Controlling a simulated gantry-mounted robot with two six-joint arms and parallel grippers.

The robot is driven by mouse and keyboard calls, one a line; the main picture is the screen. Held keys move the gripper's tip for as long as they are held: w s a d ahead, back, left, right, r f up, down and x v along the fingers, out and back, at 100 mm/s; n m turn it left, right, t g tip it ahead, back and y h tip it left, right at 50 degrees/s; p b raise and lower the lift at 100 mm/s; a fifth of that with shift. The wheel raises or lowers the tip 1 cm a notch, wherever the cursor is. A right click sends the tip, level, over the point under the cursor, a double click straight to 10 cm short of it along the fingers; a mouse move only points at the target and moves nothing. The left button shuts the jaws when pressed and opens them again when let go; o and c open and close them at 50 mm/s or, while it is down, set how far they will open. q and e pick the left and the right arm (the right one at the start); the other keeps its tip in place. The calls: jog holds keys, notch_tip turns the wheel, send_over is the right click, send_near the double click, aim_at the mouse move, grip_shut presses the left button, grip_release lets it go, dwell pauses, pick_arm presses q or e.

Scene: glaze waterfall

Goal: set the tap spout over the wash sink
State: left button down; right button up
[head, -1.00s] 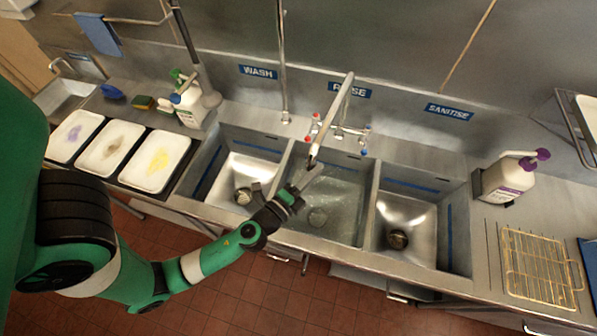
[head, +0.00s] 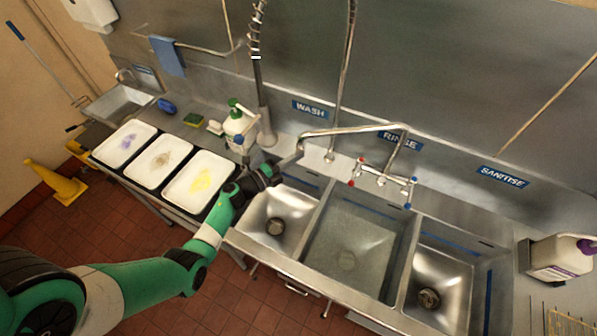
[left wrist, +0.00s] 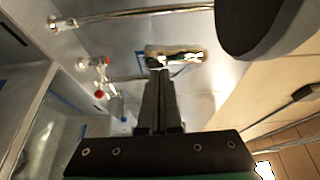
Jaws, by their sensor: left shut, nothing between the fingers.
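The chrome tap spout (head: 350,130) runs left from the mixer tap behind the rinse sink (head: 350,255). Its outlet end shows high on the wash-sink side, near the back edge of the wash sink (head: 250,215); I cannot tell exactly how far over the basin it is. My left gripper (head: 277,170) is shut and empty, close beside the spout's outlet end. In the left wrist view the shut fingers (left wrist: 158,75) point at the chrome spout end (left wrist: 185,55); contact is unclear. My right gripper is not in view.
Red and blue tap handles (head: 380,182) stand behind the rinse sink. A spray bottle (head: 238,128) and a coiled-hose riser (head: 262,100) stand behind the wash sink's left. Trays of glaze (head: 200,182) lie left of it. The sanitise sink (head: 445,270) is at right.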

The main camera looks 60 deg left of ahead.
pick_arm(q)
jog(key=shift+w+a, duration=0.25)
jog(key=shift+a, duration=0.8)
jog(key=shift+d, duration=0.1)
